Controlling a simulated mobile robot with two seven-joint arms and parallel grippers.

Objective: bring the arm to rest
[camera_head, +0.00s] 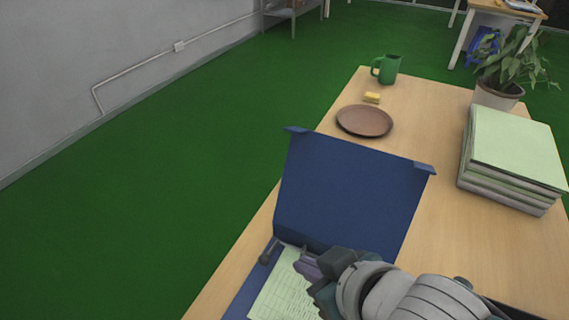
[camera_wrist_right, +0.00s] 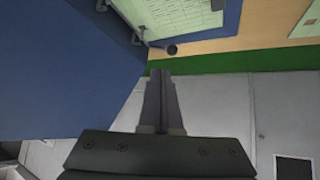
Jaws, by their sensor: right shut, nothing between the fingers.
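My right gripper (camera_head: 306,266) is in front of the open blue box (camera_head: 352,190), over its lower part, in the head view. Its fingers are shut and empty, and they show together in the right wrist view (camera_wrist_right: 161,78). The box lid stands raised, and a paper sheet with printed lines (camera_head: 285,290) lies in the box. In the right wrist view the blue lid (camera_wrist_right: 65,70) fills the left side, and the printed sheet (camera_wrist_right: 180,14) is at the top. My left gripper is not in view.
The wooden table (camera_head: 440,240) also bears a brown plate (camera_head: 365,121), a yellow block (camera_head: 372,97), a green mug (camera_head: 387,69), a potted plant (camera_head: 498,95) and a stack of binders or books (camera_head: 512,155). Green floor (camera_head: 150,200) lies open to the left.

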